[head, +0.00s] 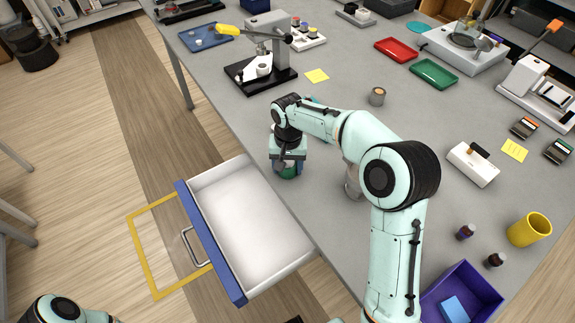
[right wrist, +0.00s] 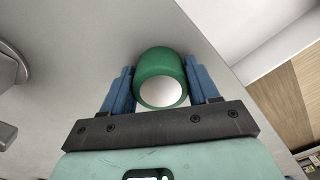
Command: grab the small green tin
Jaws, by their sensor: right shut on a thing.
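The small green tin (head: 289,173) is at the table's left edge, just above the open drawer in the head view. My right gripper (head: 287,166) is over it and partly hides it. In the right wrist view the tin (right wrist: 158,64) is a green cylinder with a pale round end, between the two blue fingers of my right gripper (right wrist: 160,82). The fingers are shut on its sides. I cannot tell whether the tin still touches the table. My left gripper is not in view.
A white drawer (head: 212,238) with a blue front stands open beside the table (head: 340,118). A grey tin (head: 377,96) stands behind my right arm. A press (head: 262,68), a green tray (head: 433,73) and a red tray (head: 396,49) are further back. A purple bin (head: 484,277) and yellow cup (head: 529,230) are at right.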

